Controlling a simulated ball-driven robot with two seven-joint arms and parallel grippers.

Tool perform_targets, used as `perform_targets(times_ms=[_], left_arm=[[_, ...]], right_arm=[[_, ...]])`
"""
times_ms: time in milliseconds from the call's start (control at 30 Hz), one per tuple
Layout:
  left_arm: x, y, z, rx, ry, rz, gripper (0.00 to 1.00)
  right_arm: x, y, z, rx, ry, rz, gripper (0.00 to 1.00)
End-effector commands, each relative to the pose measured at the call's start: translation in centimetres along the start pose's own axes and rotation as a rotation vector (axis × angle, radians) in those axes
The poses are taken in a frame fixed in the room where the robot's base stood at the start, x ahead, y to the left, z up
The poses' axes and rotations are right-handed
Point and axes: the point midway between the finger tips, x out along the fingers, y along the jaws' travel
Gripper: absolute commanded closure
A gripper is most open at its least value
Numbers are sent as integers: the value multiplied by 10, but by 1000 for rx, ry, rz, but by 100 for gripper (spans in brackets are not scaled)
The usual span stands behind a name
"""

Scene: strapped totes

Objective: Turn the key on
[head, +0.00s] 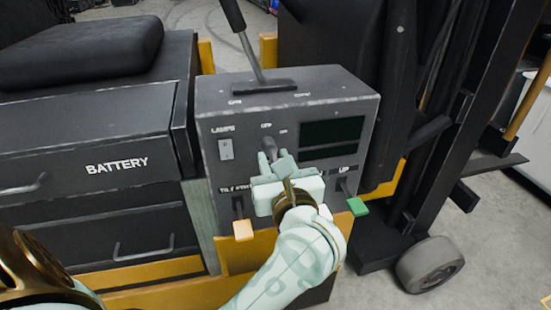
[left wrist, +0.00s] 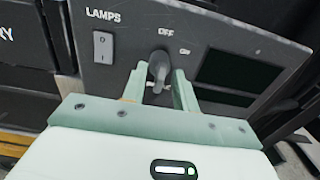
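The grey key knob (head: 268,146) sits on the front of the dark control panel, under the OFF and ON marks. In the left wrist view the key (left wrist: 158,71) stands roughly upright, its top toward the OFF mark. My left gripper (head: 272,162) is right at the panel. In the left wrist view its two pale green fingers (left wrist: 160,85) stand on either side of the key, with small gaps beside it, so it looks open around the key. Whether a fingertip touches the key is hard to tell. My right gripper is not in view.
A LAMPS switch (head: 226,149) is left of the key, and a dark screen (head: 331,136) is right. Below are an orange-tipped lever (head: 243,230) and a green-tipped lever (head: 357,206). A tall lever (head: 247,45) rises above the panel. BATTERY drawers (head: 90,150) stand left.

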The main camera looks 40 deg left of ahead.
Motion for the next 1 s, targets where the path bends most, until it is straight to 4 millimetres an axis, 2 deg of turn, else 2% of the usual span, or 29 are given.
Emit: perform_targets(times_ms=[33, 100, 133, 567, 767, 1000], left_arm=[[0, 0, 0, 0, 0, 0, 79], [0, 0, 0, 0, 0, 0, 99], [0, 0, 0, 0, 0, 0, 100], [0, 0, 3, 44, -1, 0, 100], [0, 0, 6, 154, -1, 1, 100], [-1, -1, 8, 365, -2, 1, 100]], right_arm=[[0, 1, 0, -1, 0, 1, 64], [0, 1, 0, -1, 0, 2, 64], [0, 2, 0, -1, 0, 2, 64], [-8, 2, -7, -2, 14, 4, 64], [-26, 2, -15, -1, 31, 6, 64], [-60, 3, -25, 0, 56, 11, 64]])
